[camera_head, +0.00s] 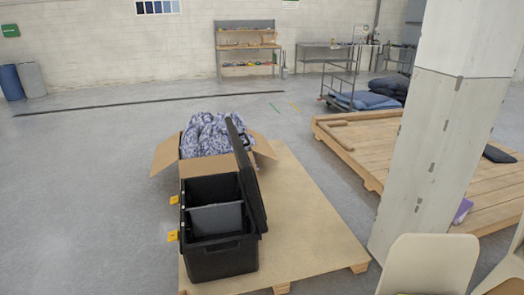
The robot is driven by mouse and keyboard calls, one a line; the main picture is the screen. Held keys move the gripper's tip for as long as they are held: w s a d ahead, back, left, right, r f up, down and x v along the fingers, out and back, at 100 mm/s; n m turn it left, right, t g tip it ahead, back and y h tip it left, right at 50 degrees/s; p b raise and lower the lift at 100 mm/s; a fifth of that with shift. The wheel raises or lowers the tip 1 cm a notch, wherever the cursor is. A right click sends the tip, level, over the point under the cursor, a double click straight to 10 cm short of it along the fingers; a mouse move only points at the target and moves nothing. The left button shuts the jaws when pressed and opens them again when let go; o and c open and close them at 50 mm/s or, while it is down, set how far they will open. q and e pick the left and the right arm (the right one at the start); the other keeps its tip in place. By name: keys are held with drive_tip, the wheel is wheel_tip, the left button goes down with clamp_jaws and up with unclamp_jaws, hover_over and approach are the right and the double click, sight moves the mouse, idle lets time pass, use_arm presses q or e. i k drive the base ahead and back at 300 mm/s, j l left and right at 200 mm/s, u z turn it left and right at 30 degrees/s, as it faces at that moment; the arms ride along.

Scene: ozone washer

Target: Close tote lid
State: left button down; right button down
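A black tote (221,262) with yellow latches on its left side stands on a low wooden pallet (306,220). Its black lid (249,180) is open and stands nearly upright along the tote's right side. A grey divider (217,218) shows inside the tote, and the rest of the inside is dark. Neither of my grippers is in the head view.
An open cardboard box (166,154) with patterned fabric (207,134) stands behind the tote. A white pillar (436,150) rises at the right, before a wooden platform (375,140). Chairs (428,262) stand at the lower right. The floor at left is clear.

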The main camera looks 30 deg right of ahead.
sight(248, 176)
drive_tip(key=i+l, duration=0.25)
drive_tip(key=l, duration=0.2)
drive_tip(key=i+l, duration=0.3)
drive_tip(key=l, duration=0.2)
drive_tip(key=i+l, duration=0.25)
drive_tip(key=l, duration=0.2)
drive_tip(key=i+l+z, duration=0.1)
drive_tip(key=i+l, duration=0.15)
drive_tip(key=l, duration=0.25)
